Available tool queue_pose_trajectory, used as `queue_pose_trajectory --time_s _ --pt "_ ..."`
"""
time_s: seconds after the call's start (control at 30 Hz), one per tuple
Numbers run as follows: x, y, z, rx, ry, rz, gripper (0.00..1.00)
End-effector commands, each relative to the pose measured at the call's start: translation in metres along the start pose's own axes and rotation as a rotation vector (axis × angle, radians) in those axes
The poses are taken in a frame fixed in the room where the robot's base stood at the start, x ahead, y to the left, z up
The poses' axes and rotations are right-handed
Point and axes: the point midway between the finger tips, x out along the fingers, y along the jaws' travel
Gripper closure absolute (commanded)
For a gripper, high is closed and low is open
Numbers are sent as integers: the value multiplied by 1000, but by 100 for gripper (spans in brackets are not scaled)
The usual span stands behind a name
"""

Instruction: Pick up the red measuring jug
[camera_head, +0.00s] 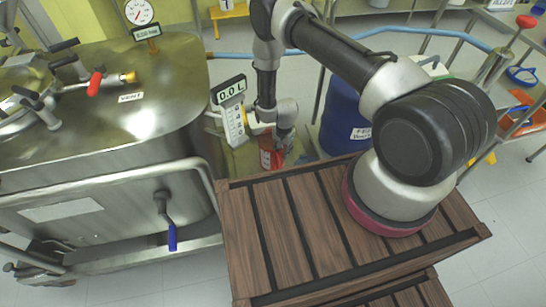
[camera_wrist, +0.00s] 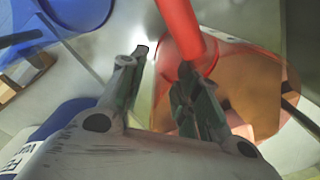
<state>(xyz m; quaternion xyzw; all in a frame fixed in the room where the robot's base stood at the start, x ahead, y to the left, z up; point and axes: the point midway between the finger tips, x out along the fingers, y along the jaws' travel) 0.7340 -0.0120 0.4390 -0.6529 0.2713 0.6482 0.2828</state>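The red measuring jug (camera_head: 266,152) stands low behind the wooden crate in the head view, partly hidden by my gripper (camera_head: 283,137). In the wrist view the translucent red jug (camera_wrist: 258,70) fills the right side, with its solid red handle (camera_wrist: 178,22) coming down from the top. My gripper (camera_wrist: 162,62) is open, its two fingers clearly apart. The right finger overlaps the jug near the lower end of the handle. The left finger is on the other side, over pale background. I cannot tell whether either finger touches the jug.
A blue drum (camera_head: 345,120) with a white label stands right of the jug. The steel reactor (camera_head: 110,130) is at left, with a 0.0 L display (camera_head: 231,90) beside my arm. The slatted wooden crate (camera_head: 290,230) lies in front. A blue jug (camera_head: 522,75) is far right.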

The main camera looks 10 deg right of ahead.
Motion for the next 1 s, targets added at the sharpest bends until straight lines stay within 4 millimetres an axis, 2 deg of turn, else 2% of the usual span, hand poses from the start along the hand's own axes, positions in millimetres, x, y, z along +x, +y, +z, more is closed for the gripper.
queue_pose_trajectory --time_s 0.13,0.37,0.4,0.57,0.6,1.0 --pt "17 0 0 0 0 0 68" --pt "19 0 0 0 0 -1 68" --pt "19 0 0 0 0 -1 70" --pt "19 0 0 0 0 -1 99" --pt "19 0 0 0 0 -1 100" --pt "17 0 -1 1 0 -1 100"
